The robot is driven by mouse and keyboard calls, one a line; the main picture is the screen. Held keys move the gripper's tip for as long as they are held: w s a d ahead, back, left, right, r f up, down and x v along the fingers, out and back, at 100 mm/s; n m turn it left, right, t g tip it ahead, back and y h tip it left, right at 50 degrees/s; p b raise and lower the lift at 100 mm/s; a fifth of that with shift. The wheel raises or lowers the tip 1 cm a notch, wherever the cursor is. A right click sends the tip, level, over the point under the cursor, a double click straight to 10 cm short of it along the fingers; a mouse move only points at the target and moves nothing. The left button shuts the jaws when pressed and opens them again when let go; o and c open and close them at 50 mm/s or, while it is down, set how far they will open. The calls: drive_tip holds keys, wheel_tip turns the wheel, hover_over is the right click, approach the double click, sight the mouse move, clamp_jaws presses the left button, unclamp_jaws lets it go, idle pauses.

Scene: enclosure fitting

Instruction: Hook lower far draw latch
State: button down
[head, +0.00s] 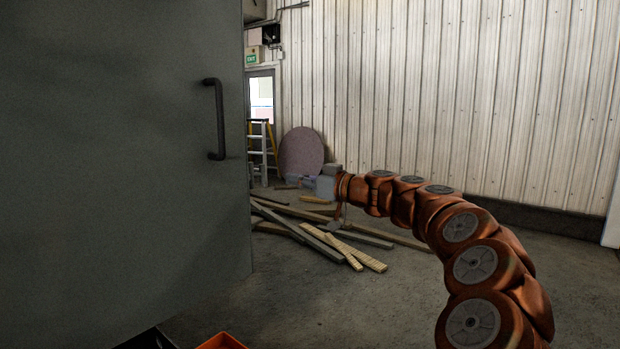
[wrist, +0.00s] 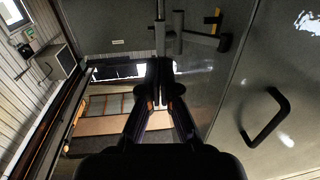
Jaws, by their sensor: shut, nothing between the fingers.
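My gripper (wrist: 160,92) shows in the wrist view with its two dark fingers together and nothing between them. Just beyond the fingertips, at the top, is grey metal latch-like hardware (wrist: 183,38) with a yellow piece (wrist: 213,22). I cannot tell whether the fingers touch it or whether it is hooked. The grey enclosure door (head: 120,180) fills the left of the head view, with a black handle (head: 219,120). This handle also appears in the wrist view (wrist: 265,120), right of my fingers. The latch is not discernible in the head view.
Planks (head: 330,240) lie on the floor beyond the door, near a ladder (head: 262,145) and a round disc (head: 301,152). An orange bin (head: 222,341) and a black bin (head: 150,340) stand at the bottom edge. The floor at lower centre is clear.

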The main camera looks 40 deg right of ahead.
drive_tip(key=p+x, duration=0.2)
drive_tip(key=x, duration=0.5)
drive_tip(key=shift+w+d, duration=0.1)
drive_tip(key=shift+d, duration=0.05)
idle(0.4)
drive_tip(key=shift+w+y, duration=0.1)
drive_tip(key=shift+y, duration=0.2)
